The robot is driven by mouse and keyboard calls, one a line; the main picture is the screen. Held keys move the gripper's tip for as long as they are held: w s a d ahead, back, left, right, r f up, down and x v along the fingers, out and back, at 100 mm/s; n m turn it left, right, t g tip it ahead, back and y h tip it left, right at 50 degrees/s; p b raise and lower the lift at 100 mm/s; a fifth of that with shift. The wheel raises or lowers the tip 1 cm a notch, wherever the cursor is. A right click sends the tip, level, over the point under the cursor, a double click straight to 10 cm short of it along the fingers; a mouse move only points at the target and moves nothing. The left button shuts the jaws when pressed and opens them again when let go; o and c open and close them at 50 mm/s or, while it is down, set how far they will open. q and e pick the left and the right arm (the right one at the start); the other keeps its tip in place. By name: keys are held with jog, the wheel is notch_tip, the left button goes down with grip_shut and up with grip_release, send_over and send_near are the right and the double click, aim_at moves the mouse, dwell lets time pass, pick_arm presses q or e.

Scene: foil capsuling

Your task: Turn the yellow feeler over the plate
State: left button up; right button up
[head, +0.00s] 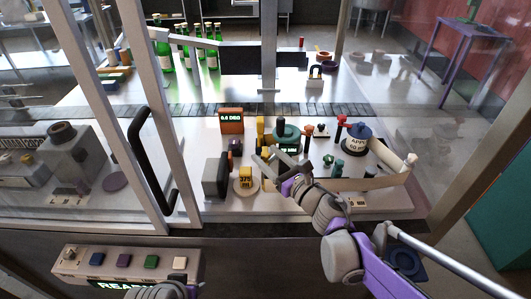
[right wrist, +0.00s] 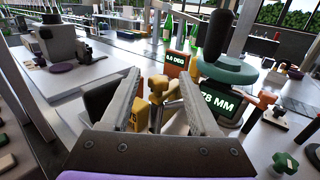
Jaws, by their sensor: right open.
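My right gripper (head: 264,157) is open, its two grey fingers reaching left over the bench. In the right wrist view the gripper (right wrist: 160,82) has a yellow upright piece (right wrist: 157,90), apparently the feeler, and a yellow block (right wrist: 139,116) between or beyond its fingers. I cannot tell whether either finger touches them. In the head view the yellow upright piece (head: 260,131) stands behind the gripper.
An orange display (head: 231,121) stands behind; a dark grey block (head: 216,176) is left of the plate. A green round head (head: 286,132), red and orange knobs and a dark blue-topped drum (head: 358,133) crowd the right. A door frame with a black handle (head: 150,160) stands left.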

jog(key=shift+w+a, duration=0.45)
jog(key=shift+w, duration=0.1)
grip_shut()
